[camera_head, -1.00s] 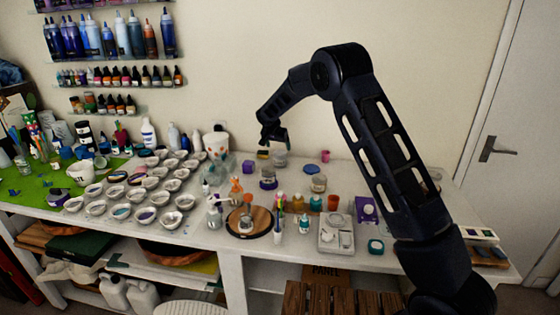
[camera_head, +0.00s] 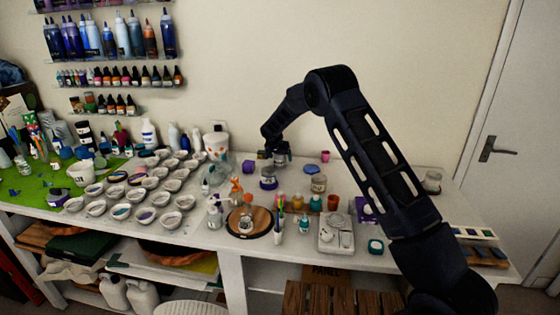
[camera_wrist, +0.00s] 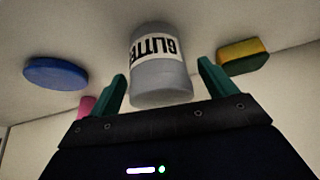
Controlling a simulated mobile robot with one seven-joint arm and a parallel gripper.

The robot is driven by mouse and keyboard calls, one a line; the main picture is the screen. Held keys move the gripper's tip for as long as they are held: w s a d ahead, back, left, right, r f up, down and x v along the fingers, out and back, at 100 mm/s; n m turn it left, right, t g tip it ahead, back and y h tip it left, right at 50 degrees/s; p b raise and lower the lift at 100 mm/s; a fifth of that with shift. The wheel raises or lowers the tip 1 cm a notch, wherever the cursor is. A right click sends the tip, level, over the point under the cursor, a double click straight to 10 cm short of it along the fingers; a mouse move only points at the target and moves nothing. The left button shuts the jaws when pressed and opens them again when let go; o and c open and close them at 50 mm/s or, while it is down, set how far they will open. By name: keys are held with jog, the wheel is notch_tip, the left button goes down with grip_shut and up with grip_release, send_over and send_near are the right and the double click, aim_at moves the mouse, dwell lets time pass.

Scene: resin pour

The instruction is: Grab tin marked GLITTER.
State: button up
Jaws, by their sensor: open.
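The tin marked GLITTER (camera_wrist: 160,68) is a grey cylinder with a white label and black lettering. In the wrist view the label shows upside down, between and a little beyond my fingertips. My gripper (camera_wrist: 162,78) is open, with one green finger on each side of the tin. A gap shows on the right side; on the left the finger is close to the tin, and I cannot tell if they touch. In the head view my gripper (camera_head: 279,153) is low at the back of the table, around the tin, which is mostly hidden there.
In the wrist view a blue round lid (camera_wrist: 56,73) lies left of the tin, a yellow and green sponge (camera_wrist: 243,56) right of it, and a pink object (camera_wrist: 86,106) near the left finger. In the head view several jars and many small cups (camera_head: 172,219) crowd the table.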

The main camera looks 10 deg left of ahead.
jog(key=shift+x, duration=0.9)
jog(key=c, duration=1.1)
jog(key=shift+c, duration=0.2)
jog(key=shift+r, duration=0.15)
